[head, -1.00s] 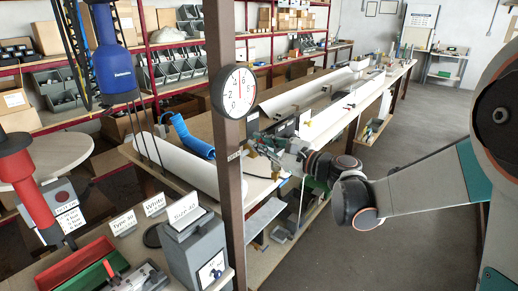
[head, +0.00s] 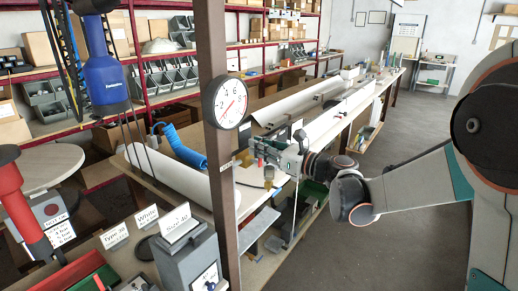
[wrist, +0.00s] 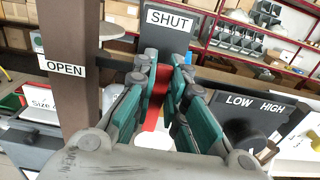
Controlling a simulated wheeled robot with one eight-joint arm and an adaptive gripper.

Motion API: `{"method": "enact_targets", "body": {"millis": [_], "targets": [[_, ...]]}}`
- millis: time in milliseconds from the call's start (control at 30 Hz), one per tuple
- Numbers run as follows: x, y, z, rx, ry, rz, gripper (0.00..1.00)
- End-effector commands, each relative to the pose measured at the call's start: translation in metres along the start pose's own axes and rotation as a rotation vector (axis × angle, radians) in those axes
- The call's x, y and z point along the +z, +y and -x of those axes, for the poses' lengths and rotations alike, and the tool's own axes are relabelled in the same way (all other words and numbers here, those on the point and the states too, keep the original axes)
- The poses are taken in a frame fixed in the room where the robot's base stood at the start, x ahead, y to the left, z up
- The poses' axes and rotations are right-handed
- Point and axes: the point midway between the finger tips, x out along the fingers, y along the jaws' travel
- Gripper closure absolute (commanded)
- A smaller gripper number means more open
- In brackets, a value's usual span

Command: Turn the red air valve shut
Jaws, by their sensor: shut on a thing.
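The red valve handle (wrist: 154,108) shows in the wrist view between my gripper's teal fingers. My gripper (wrist: 168,72) is shut on it, and the fingers hide much of it. The handle's visible part points up the picture towards the SHUT sign (wrist: 172,20). The OPEN sign (wrist: 64,67) is to the left, on the brown post. In the head view my gripper (head: 258,150) is just right of the post, and the handle cannot be made out there. A round dial (head: 230,103) is on the post above my gripper.
The brown post (head: 214,60) stands close beside my gripper. A LOW HIGH panel (wrist: 262,108) with a black knob is to the right in the wrist view. A long bench (head: 330,120) runs behind. The grey floor (head: 400,150) at the right is clear.

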Motion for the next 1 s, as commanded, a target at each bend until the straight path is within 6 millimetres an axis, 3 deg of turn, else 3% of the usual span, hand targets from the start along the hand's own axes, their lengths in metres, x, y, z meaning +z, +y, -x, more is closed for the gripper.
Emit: {"method": "enact_targets", "body": {"millis": [400, 433, 500, 867, 1000], "targets": [[-0.002, 0.000, 0.001, 0.000, 0.002, -0.006, 1.00], [-0.002, 0.000, 0.001, 0.000, 0.002, -0.006, 0.84], [-0.001, 0.000, 0.001, 0.000, 0.002, -0.006, 0.68], [-0.001, 0.000, 0.001, 0.000, 0.001, -0.006, 0.67], [-0.001, -0.001, 0.013, -0.001, 0.001, -0.005, 0.67]]}}
